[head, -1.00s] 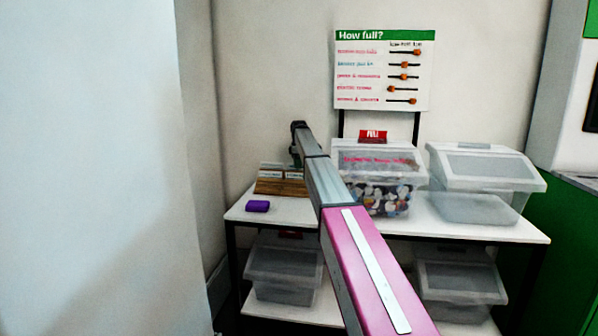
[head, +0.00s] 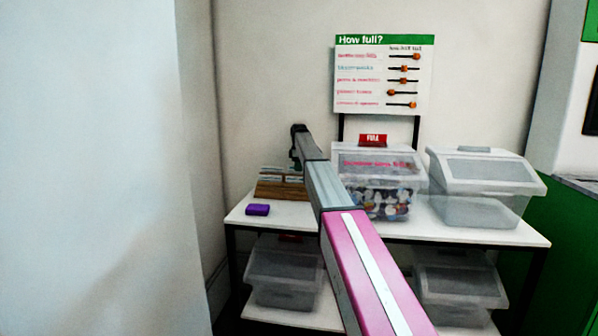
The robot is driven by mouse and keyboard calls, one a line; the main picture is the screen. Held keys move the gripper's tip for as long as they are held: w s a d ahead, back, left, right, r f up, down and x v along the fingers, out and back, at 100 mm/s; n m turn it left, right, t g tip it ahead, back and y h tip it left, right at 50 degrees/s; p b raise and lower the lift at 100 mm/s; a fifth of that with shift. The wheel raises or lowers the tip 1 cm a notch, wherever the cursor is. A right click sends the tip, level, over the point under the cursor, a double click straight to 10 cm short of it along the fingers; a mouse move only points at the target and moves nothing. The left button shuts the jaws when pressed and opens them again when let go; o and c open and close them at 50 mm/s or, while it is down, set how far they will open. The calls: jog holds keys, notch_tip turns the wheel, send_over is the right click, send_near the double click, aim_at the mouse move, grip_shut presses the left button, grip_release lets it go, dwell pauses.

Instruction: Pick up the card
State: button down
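A wooden holder (head: 280,190) stands at the back left of the white table, with several pale cards (head: 283,172) in it; which one is the task's card I cannot tell. A red card or sign (head: 372,140) also stands on the lid of the filled clear bin. My arm reaches forward across the table, and its end, with my gripper (head: 296,158), is near the upper right of the wooden holder. The fingertips are small and dark, partly hidden by the arm, so their opening does not show.
A purple block (head: 258,210) lies at the table's front left. A filled clear bin (head: 380,180) and an empty-looking clear bin (head: 485,185) stand on the right. A "How full?" board (head: 384,75) rises behind. More bins (head: 283,275) sit on the lower shelf.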

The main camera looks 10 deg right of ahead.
notch_tip(320, 180, up, 3)
jog(key=shift+f, duration=0.1)
jog(key=s+a+r, duration=0.6)
jog(key=a+r, duration=0.1)
jog(key=a, duration=0.2)
jog(key=shift+s+a, duration=0.25)
jog(key=shift+a, duration=0.1)
jog(key=shift+r, duration=0.1)
dwell(0.4)
